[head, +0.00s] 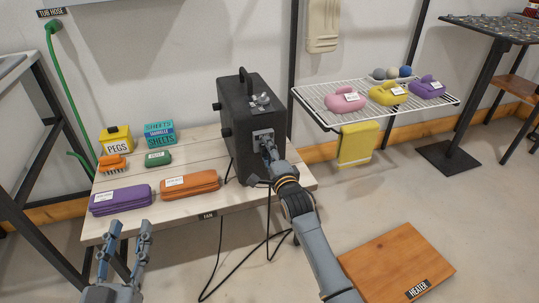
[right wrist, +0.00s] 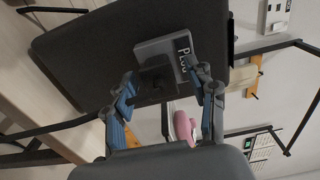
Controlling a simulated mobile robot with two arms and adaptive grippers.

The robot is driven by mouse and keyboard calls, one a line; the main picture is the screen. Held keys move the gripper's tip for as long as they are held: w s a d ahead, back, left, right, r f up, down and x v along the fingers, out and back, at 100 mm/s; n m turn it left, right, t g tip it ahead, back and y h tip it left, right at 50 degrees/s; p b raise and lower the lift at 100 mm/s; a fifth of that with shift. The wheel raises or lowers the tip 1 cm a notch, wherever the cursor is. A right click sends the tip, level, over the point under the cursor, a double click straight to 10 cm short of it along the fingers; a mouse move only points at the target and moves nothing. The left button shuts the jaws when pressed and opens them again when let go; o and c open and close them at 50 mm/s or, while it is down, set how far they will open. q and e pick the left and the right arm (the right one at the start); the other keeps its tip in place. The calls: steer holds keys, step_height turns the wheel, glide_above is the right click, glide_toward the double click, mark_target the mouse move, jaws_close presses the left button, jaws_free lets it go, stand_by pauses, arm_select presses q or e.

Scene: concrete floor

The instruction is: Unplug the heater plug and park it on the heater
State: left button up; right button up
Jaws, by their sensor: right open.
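A black box-shaped appliance (head: 245,100) with a top handle stands on the pale wooden table. A grey plate (head: 262,135) marked PLUG is on its side; it also shows in the right wrist view (right wrist: 182,43). A dark plug-like block (right wrist: 157,80) sits at that plate. My right gripper (head: 268,151) is at the plate, its open fingers (right wrist: 163,92) on either side of the block; contact cannot be told. My left gripper (head: 125,232) is open and empty, in front of the table. A HEATER label (head: 418,289) is on a brown wooden board (head: 390,262) low at the right.
The table (head: 200,145) carries purple (head: 122,198) and orange (head: 190,186) cases, a yellow PEGS box (head: 116,139) and smaller items. A wire shelf (head: 430,99) with coloured pouches stands right of the appliance.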

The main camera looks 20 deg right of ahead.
steer(key=s, duration=1.2)
steer(key=shift+d, duration=0.2)
